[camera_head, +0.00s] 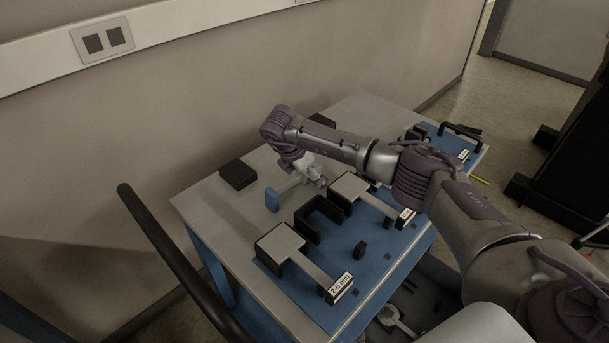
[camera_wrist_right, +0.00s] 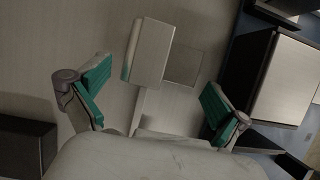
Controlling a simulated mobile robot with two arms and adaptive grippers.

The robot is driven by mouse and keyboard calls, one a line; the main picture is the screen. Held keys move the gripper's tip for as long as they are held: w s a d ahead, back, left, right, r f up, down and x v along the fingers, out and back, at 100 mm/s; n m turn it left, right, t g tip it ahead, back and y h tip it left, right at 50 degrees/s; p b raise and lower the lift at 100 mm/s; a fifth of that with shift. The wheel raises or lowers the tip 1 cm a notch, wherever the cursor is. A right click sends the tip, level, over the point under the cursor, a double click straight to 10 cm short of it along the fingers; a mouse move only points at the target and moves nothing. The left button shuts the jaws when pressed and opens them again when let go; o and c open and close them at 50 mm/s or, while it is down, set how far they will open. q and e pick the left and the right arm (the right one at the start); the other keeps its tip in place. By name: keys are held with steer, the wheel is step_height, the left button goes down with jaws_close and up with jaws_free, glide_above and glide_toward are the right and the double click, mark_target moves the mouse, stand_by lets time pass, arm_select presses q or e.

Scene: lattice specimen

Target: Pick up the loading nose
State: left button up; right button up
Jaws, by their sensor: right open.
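The piece I take for the loading nose is a pale bar with a blue end block (camera_head: 272,199), on the grey tabletop near the back. In the right wrist view it seems to be the pale block with a narrower stem (camera_wrist_right: 149,52). My right gripper (camera_head: 314,178) is over the near end of the bar, its arm reaching in from the right. In the right wrist view its teal-padded fingers (camera_wrist_right: 155,97) are spread wide, one on each side of the stem, with a gap on both sides. My left gripper is not in view.
A black block (camera_head: 237,174) stands on the table (camera_head: 208,208) left of the piece. Black fixtures with grey plates (camera_head: 280,242) and a label reading 2-6 mm (camera_head: 340,287) stand on a blue board (camera_head: 345,240) in front. The wall is close behind the table.

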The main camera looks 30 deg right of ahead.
steer(key=c, duration=1.5)
steer(key=shift+r, duration=0.1)
